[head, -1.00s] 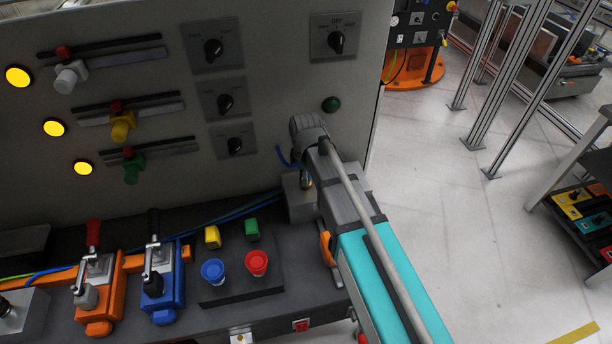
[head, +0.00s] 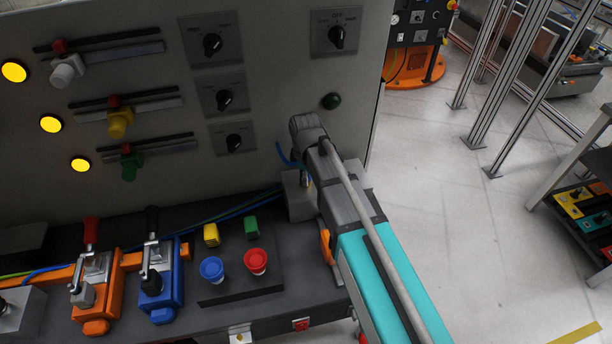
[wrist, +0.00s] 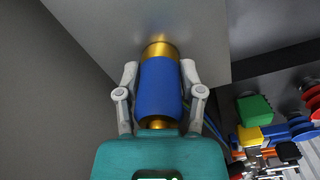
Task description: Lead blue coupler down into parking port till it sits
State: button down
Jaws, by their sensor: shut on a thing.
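The blue coupler (wrist: 160,88) has a blue sleeve with gold metal at both ends. It is between the two grey fingers of my gripper (wrist: 158,72), which are shut on its sides in the wrist view. Its far gold end meets the face of a grey block (wrist: 205,35); the port opening itself is hidden, so I cannot tell how deep the coupler sits. In the head view my arm hides most of the coupler. The grey block (head: 298,207) shows there on the bench, just below my gripper.
A tall grey panel (head: 270,100) with knobs and sliders stands close behind my gripper. Blue and red buttons (head: 255,262) and orange and blue toggle clamps (head: 160,285) sit left on the bench. Open floor (head: 450,210) lies to the right.

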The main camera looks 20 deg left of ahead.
aim_at(370, 191)
jog(key=shift+c, duration=0.7)
grip_release()
jog(key=s+d+m, duration=0.2)
jog(key=d+m, duration=0.8)
jog(key=d, duration=0.9)
jog(key=s+d+m, duration=0.3)
jog(key=d+m, duration=0.7)
jog(key=d, duration=0.8)
jog(key=shift+s+d, duration=0.35)
